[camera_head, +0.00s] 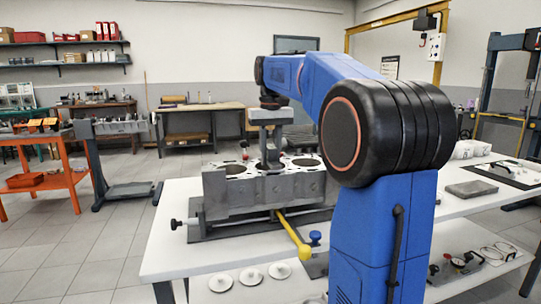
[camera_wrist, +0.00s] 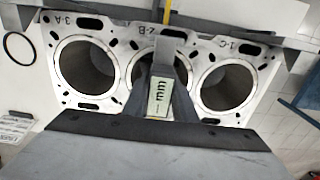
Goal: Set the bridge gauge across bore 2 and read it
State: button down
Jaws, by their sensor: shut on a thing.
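The grey engine block (camera_head: 235,198) sits on a stand on the white bench, with its bores facing up. In the wrist view the deck (camera_wrist: 107,35) shows three bores in a row, marked 3-A, 2-B and 1-C. My gripper (camera_head: 270,158) points down over the middle bore (camera_wrist: 143,62), marked 2-B. It is shut on a dark piece with a pale marked face (camera_wrist: 159,98), which looks like the bridge gauge. The piece and my fingers hide much of the middle bore. I cannot tell whether it touches the deck, and the marks on its face are not clearly readable.
A yellow bar (camera_head: 293,235) sticks out from the block's front, near a blue knob (camera_head: 315,238). Pale round parts (camera_head: 251,276) lie on a lower level in front. A dark flat plate (camera_head: 471,189) lies on the bench at right. An orange cart (camera_head: 65,185) stands far left.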

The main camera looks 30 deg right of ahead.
aim_at(271, 147)
jog(key=c, duration=1.4)
grip_release()
jog(key=shift+o, duration=0.2)
notch_tip(271, 147, up, 12)
